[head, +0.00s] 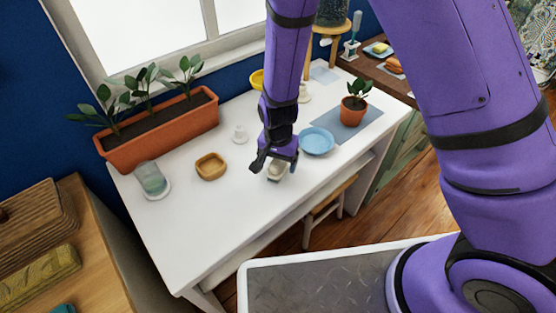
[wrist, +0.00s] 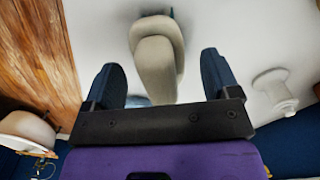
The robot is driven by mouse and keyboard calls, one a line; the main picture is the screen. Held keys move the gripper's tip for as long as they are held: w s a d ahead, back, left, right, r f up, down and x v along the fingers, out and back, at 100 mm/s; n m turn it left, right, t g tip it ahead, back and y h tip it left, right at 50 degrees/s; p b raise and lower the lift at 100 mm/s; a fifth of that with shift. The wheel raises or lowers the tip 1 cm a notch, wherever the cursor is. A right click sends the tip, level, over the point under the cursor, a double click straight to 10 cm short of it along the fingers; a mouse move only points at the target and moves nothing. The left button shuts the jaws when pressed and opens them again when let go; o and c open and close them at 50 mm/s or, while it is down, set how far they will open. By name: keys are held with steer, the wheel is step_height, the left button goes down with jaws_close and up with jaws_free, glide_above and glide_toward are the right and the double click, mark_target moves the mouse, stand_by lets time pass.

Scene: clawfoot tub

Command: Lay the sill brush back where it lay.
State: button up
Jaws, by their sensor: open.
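A beige, rounded object with a dark end, which I take to be the sill brush (head: 277,171), is at the white table's surface near its front edge. In the wrist view the beige object (wrist: 157,62) lies lengthwise between my fingers, with a gap on both sides. My gripper (head: 275,164) is open, pointing down right over it; its two dark fingers show in the wrist view (wrist: 160,66). The gripper partly hides the object in the head view. I cannot tell whether its underside fully rests on the table.
A terracotta planter (head: 160,138) stands at the window. The front-left tabletop is clear.

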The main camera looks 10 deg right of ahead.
steer(key=shift+r, duration=0.15)
stand_by(0.3)
steer(key=shift+r, duration=3.85)
step_height(320, 180, up, 11)
steer(key=s+d+r+n+t+y, duration=0.1)
steer(key=s+d+r+n+t, duration=0.1)
steer(key=s+d+r, duration=0.55)
steer(key=s+d+r+n+t+y, duration=0.1)
steer(key=s+d+r+n, duration=0.1)
steer(key=d+r, duration=0.95)
steer(key=s+d+r+n+t+h, duration=0.1)
steer(key=s+d+r+t+h, duration=0.1)
steer(key=s+d, duration=0.3)
steer(key=s, duration=0.4)
steer(key=shift+d, duration=0.3)
